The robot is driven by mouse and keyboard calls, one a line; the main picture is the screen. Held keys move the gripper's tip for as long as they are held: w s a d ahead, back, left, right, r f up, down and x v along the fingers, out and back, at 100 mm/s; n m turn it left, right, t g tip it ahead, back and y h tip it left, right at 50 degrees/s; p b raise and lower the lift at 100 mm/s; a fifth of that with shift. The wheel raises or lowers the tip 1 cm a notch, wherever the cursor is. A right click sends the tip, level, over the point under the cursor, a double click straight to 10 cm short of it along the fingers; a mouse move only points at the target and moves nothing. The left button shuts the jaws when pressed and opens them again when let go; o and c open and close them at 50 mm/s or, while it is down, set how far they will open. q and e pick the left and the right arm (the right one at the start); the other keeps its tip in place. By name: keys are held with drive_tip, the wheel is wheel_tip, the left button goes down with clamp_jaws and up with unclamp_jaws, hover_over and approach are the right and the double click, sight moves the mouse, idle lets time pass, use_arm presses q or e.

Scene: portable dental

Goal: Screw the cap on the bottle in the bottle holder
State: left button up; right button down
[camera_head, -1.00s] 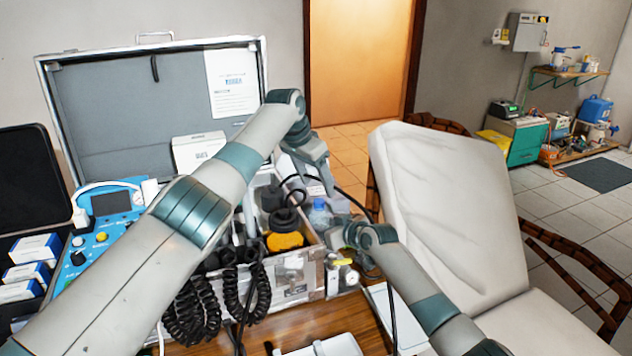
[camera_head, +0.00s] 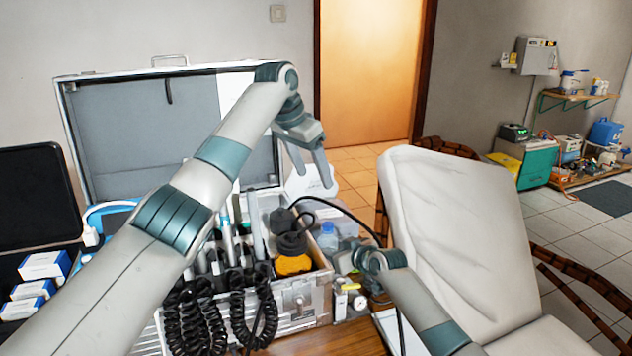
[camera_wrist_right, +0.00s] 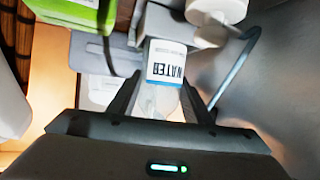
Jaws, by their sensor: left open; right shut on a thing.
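A clear bottle (camera_head: 327,241) with a blue cap (camera_head: 328,228) at its top stands just right of the metal case in the head view. In the right wrist view the bottle's white WATER label (camera_wrist_right: 166,66) shows beyond my fingers. My right gripper (camera_wrist_right: 160,98) is shut on the bottle's clear body; in the head view the gripper (camera_head: 350,258) is partly hidden behind its own wrist. My left gripper (camera_head: 317,183) is open and empty, fingers pointing down, above the blue cap and apart from it. I cannot clearly make out the bottle holder.
The open metal case (camera_head: 300,300) holds a black and yellow jar (camera_head: 293,262) and coiled black cords (camera_head: 200,310). A black hose arches beside the bottle. A gauge (camera_head: 359,302) sits at the case's right side. The white chair (camera_head: 450,220) stands to the right.

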idle(0.3)
drive_tip(key=c, duration=0.8)
unclamp_jaws()
drive_tip(key=shift+c, duration=0.2)
drive_tip(key=v, duration=1.7)
drive_tip(key=shift+d, duration=0.35)
